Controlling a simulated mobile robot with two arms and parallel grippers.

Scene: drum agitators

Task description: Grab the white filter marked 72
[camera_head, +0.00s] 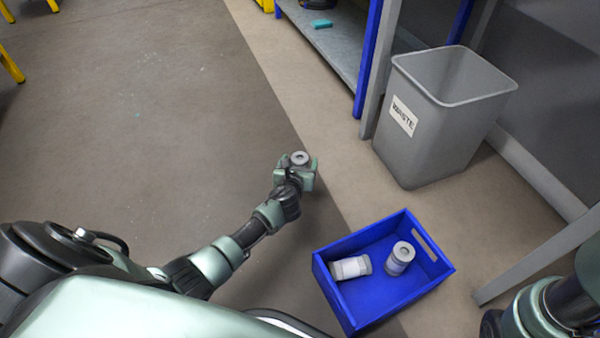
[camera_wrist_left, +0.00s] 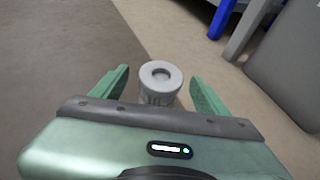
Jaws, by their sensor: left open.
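A white-grey cylindrical filter (camera_head: 300,158) with a round hole in its top shows at my left gripper (camera_head: 301,175). In the left wrist view the filter (camera_wrist_left: 160,82) is between the two green fingers of the left gripper (camera_wrist_left: 160,90), with a gap on each side. The left gripper is open. Markings on the filter's side are partly hidden and I cannot read them. Two more white-grey filters are in the blue crate: one lies on its side (camera_head: 350,268), the other stands or leans (camera_head: 400,258). Their numbers are not readable. My right gripper is not in view.
The blue crate (camera_head: 436,283) stands on the floor at lower right. A grey waste bin (camera_head: 430,145) stands behind it, near a shelf (camera_head: 335,42) with blue posts. A grey table leg (camera_head: 540,253) is at the right.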

